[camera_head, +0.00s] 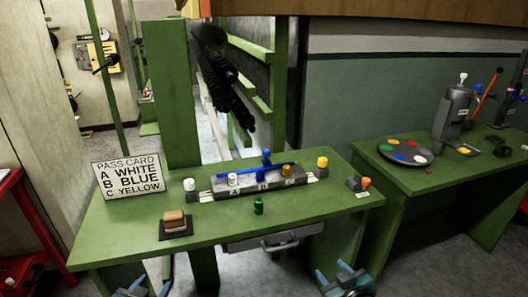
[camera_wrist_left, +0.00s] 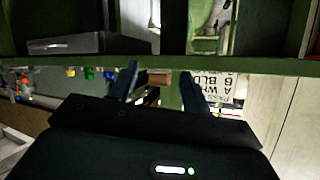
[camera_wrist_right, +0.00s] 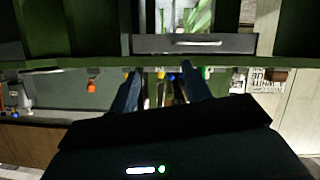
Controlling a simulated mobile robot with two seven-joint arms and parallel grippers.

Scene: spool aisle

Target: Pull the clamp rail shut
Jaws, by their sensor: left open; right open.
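A grey block (camera_head: 216,192) with positions A, B and C stands on the green table (camera_head: 130,235). A blue bar, which looks like the clamp rail (camera_head: 245,169), lies lengthwise over the block, with an upright blue knob (camera_head: 266,156). I cannot tell whether it is closed. A white spool (camera_head: 232,179) sits at A and a yellow one (camera_head: 287,170) at C; B is partly hidden by blue parts. My left gripper (camera_head: 150,288) is open and empty below the table's front left. My right gripper (camera_head: 333,273) is open and empty before the front right edge. Both are apart from the block.
A pass card sign (camera_head: 130,177) stands at the left; a brown block on a dark pad (camera_head: 176,231) is at front left. A white spool (camera_head: 190,186), a green spool (camera_head: 258,206) and a yellow spool (camera_head: 322,163) stand around the block. A drawer (camera_head: 280,240) juts out below the tabletop.

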